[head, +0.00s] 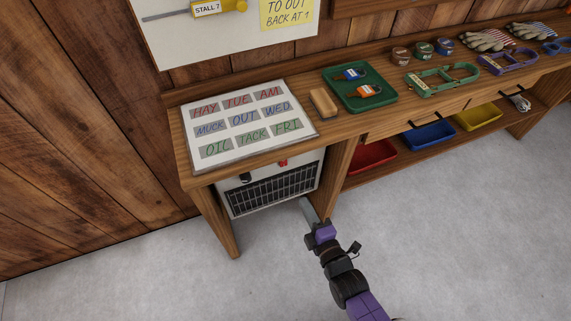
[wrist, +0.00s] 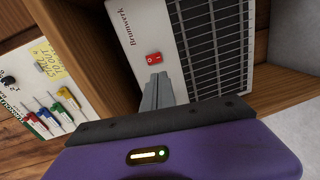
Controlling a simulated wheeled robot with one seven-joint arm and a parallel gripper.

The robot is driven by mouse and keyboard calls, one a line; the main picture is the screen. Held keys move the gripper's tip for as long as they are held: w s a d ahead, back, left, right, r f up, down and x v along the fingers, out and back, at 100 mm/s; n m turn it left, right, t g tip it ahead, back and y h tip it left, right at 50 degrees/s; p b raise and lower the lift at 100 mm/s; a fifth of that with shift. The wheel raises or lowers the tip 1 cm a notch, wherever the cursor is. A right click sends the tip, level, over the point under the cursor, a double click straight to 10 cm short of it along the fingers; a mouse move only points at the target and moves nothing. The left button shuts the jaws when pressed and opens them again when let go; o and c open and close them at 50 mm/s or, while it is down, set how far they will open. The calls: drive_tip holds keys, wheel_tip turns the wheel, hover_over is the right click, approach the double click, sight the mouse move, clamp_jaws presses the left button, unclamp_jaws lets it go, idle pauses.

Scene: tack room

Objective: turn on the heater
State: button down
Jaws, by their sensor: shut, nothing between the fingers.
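The heater (head: 272,192) is a white box with a black grille, standing under the left end of the bench. It also shows in the wrist view (wrist: 150,28), with "Brunwerk" printed on its front. Its red switch (head: 283,162) is on the upper front, and in the wrist view (wrist: 154,58) it is a small red rocker. A black knob (head: 245,178) sits left of the switch. My gripper (head: 306,203) is shut and empty in front of the heater's right side. In the wrist view its fingertips (wrist: 158,76) appear just short of the switch; I cannot tell if they touch it.
The wooden bench (head: 230,172) overhangs the heater, with a leg on each side. A lettered board (head: 215,128) and a green tray (head: 380,98) lie on top. Red (head: 370,156) and blue (head: 428,136) bins stand on the low shelf. The grey floor (head: 470,240) is clear.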

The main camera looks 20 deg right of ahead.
sight(284, 166)
drive_tip(key=shift+r+n, duration=0.1)
drive_tip(key=shift+n, duration=0.3)
drive_tip(key=w+b, duration=0.1)
drive_tip(key=w, duration=0.3)
drive_tip(key=w+f+b, duration=0.1)
drive_tip(key=w, duration=0.4)
drive_tip(key=w+b, duration=0.1)
drive_tip(key=w, duration=0.3)
drive_tip(key=shift+w+f, duration=0.35)
drive_tip(key=shift+w, duration=0.05)
